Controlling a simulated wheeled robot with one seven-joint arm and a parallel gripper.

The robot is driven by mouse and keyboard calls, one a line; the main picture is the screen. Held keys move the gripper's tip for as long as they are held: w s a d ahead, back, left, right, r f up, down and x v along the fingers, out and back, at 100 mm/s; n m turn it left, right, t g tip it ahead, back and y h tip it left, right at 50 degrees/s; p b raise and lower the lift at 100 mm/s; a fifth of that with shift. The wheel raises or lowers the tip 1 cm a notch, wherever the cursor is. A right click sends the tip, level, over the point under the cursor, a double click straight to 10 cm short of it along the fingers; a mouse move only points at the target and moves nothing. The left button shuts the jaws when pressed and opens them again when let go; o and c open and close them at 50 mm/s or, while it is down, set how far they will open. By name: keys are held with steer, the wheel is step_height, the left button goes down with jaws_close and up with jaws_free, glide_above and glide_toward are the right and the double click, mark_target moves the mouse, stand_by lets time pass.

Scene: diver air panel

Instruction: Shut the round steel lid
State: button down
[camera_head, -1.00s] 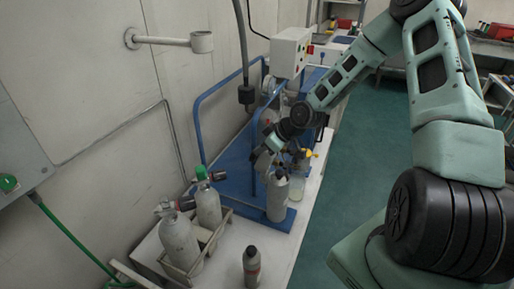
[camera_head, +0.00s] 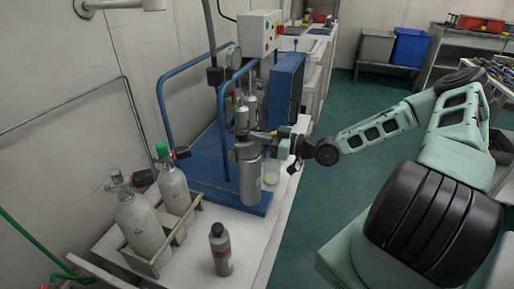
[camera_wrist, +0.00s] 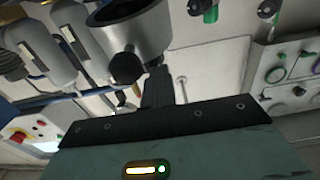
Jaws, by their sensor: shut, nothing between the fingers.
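A grey steel canister (camera_head: 250,182) stands upright on the blue base of the panel. A round steel part (camera_head: 246,151), which looks like the lid, is at its top; I cannot tell how far it is tilted. In the wrist view a round steel piece (camera_wrist: 150,35) with a dark inside and a black knob (camera_wrist: 125,68) is close ahead, just left of my fingers. My gripper (camera_head: 256,134) reaches in from the right at the canister's top. Its fingers (camera_wrist: 157,76) are shut and empty. Whether they touch the steel piece is unclear.
Two cylinders (camera_head: 140,226) stand in a wooden rack at left, with a small grey bottle (camera_head: 220,250) in front. Blue rails (camera_head: 165,95) and a control box (camera_head: 259,33) are behind the canister. The green floor (camera_head: 340,205) to the right is clear.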

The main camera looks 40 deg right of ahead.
mark_target(255, 144)
steer(key=f+b, duration=0.1)
steer(key=s+f+t+b, duration=0.1)
steer(key=d+f+t+y+b, duration=0.1)
steer(key=b, duration=0.1)
steer(key=shift+s+f, duration=0.1)
steer(key=shift+s, duration=0.1)
steer(key=shift+s+d+f+b, duration=0.1)
steer(key=shift+s+f+b, duration=0.15)
steer(key=shift+b, duration=0.55)
steer(key=shift+f, duration=0.1)
